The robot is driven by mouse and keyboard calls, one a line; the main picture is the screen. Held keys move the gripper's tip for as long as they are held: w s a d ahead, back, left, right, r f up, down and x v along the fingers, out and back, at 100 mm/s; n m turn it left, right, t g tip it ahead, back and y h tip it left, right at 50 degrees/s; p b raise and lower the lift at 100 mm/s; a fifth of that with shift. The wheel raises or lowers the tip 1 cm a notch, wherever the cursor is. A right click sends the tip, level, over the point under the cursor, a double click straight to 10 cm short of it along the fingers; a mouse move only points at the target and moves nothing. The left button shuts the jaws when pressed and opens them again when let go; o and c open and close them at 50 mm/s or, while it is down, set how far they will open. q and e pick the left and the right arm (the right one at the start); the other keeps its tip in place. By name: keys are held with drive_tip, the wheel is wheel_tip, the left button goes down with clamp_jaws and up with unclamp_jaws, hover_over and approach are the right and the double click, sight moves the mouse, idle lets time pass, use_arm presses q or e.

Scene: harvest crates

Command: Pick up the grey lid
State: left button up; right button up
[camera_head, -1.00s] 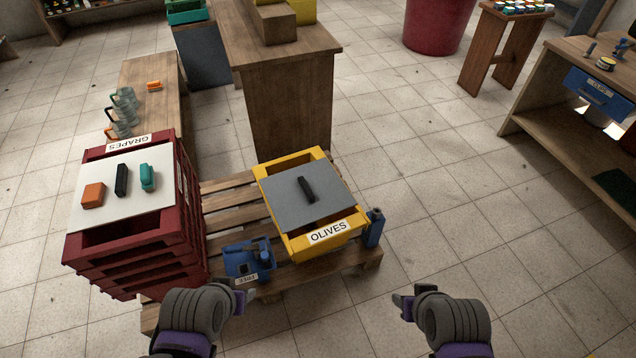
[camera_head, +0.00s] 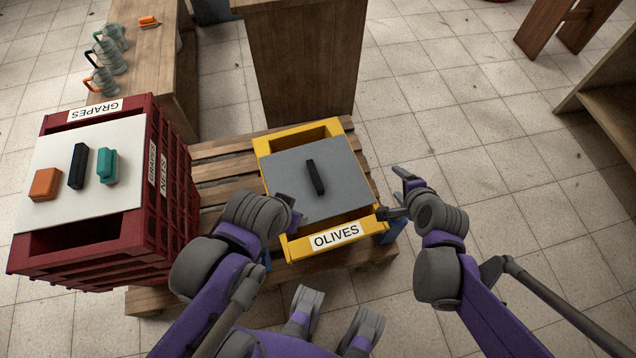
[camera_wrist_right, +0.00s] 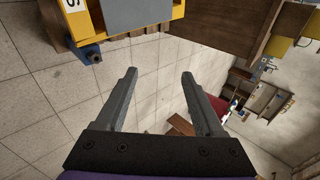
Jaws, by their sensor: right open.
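The grey lid (camera_head: 345,185) lies flat across the yellow OLIVES crate (camera_head: 267,146), with a black bar handle (camera_head: 315,177) in its middle. Openings show at the crate's back and front. My right gripper (camera_head: 394,192) is open and empty, just right of the crate's front right corner. In the right wrist view, nothing is between its fingers (camera_wrist_right: 159,75), and the lid's edge (camera_wrist_right: 135,12) shows at the top. My left gripper (camera_head: 290,206) is by the lid's front left corner, overlapping it in the picture; its jaw gap is unclear. Neither gripper is at the handle.
A red GRAPES crate stack (camera_head: 165,215) with a white board (camera_head: 60,150) stands left. The yellow crate sits on a wooden pallet (camera_head: 215,172). A wooden counter (camera_head: 300,60) stands behind. Floor at right is clear.

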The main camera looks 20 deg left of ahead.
drive_tip(key=w+a+f+m+t+y+b, duration=0.1)
drive_tip(key=w+a+f+m+y+b, duration=0.3)
drive_tip(key=a+f+m, duration=0.65)
drive_tip(key=m+t+b, duration=0.1)
drive_tip(key=m+b, duration=0.4)
drive_tip(key=m, duration=0.1)
approach(315, 176)
drive_tip(key=shift+f+n+y, duration=0.25)
drive_tip(key=shift+f+y, duration=0.15)
drive_tip(key=shift+f, duration=0.15)
drive_tip(key=x, duration=0.5)
drive_tip(key=shift+w+a+f+b, duration=0.1)
drive_tip(key=shift+w+f+b, duration=0.05)
drive_tip(key=shift+b, duration=0.25)
drive_tip(key=x, duration=0.2)
drive_tip(key=b+x, duration=0.1)
drive_tip(key=x, duration=0.1)
drive_tip(key=shift+w+d+f, duration=0.2)
drive_tip(key=shift+d, duration=0.05)
drive_tip(key=shift+w+a+f, duration=0.15)
drive_tip(key=shift+w+a, duration=0.25)
use_arm(q)
wheel_tip(315, 176, down, 14)
drive_tip(key=shift+r+g, duration=0.15)
drive_tip(key=shift+g, duration=0.15)
use_arm(e)
clamp_jaws()
